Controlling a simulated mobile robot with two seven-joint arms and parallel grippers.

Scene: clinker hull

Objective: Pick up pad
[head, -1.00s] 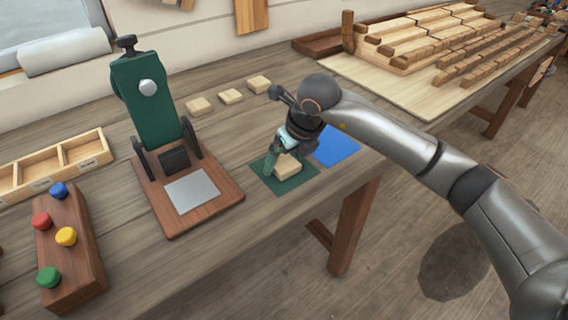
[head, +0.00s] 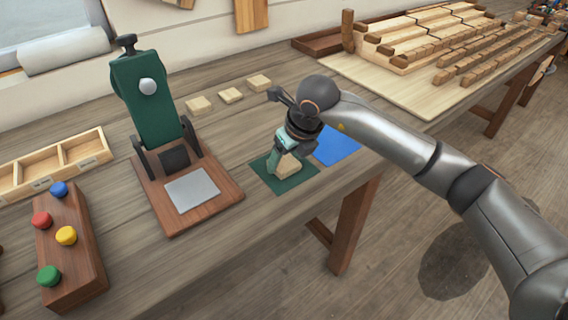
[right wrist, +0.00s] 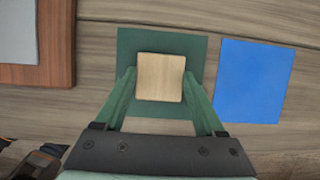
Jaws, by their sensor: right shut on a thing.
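The pad is a small pale wooden square block (head: 289,167) on a dark green square mat (head: 297,182) at the middle of the bench. In the right wrist view the pad (right wrist: 160,77) lies between the green fingers of my right gripper (right wrist: 160,84), over the green mat (right wrist: 190,42). My right gripper (head: 283,162) is shut on the pad, with a finger against each side. The pad is at or close to the mat; I cannot tell whether it touches. My left gripper is not in view.
A blue square (head: 337,145) lies right of the green mat. A green press on a wooden base (head: 222,190) stands left. Three similar wooden pads (head: 231,96) lie behind. A block with coloured knobs (head: 75,270) and a divided tray (head: 40,180) are at the left.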

